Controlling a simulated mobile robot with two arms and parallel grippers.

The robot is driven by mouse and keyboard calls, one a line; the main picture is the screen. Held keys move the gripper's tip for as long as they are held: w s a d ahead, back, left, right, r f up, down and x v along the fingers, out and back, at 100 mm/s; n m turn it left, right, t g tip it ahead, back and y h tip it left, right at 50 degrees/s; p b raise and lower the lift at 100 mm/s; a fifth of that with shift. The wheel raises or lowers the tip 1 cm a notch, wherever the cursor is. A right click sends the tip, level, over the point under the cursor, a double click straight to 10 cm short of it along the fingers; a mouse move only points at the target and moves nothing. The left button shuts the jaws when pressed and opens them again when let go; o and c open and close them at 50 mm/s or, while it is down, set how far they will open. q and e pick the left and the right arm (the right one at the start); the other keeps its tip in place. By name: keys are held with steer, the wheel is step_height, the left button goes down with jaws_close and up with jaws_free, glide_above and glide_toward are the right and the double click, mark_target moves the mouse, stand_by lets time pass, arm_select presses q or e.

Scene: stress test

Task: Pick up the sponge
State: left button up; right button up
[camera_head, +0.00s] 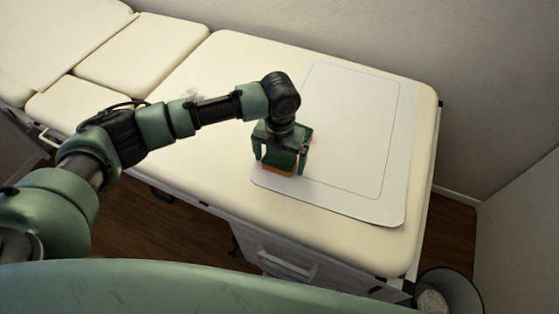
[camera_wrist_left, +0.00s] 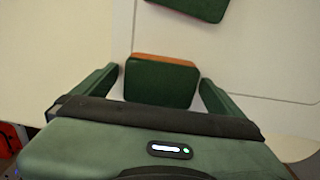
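A sponge with a green face and an orange layer (camera_head: 279,169) lies on the white sheet (camera_head: 345,180) on the padded bench. My left gripper (camera_head: 279,165) is over it, pointing down, with one finger on each side. In the left wrist view the sponge (camera_wrist_left: 160,84) sits between the two fingers, with narrow gaps showing, so the gripper looks open around it. A second green block (camera_wrist_left: 196,7) shows at the top edge of that view. In the head view a bit of red and green (camera_head: 306,133) shows behind the gripper. My right gripper is not in view.
The cream padded bench (camera_head: 225,60) runs along the wall, with a drawer cabinet (camera_head: 285,260) below. A small clear object (camera_head: 193,94) lies behind my left arm. A dark bin (camera_head: 460,290) stands at the lower right. The right part of the sheet is clear.

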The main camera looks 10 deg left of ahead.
mark_target(280, 159)
arm_select(q)
steer(key=c, duration=1.2)
steer(key=shift+r, duration=0.15)
step_height(280, 159, up, 20)
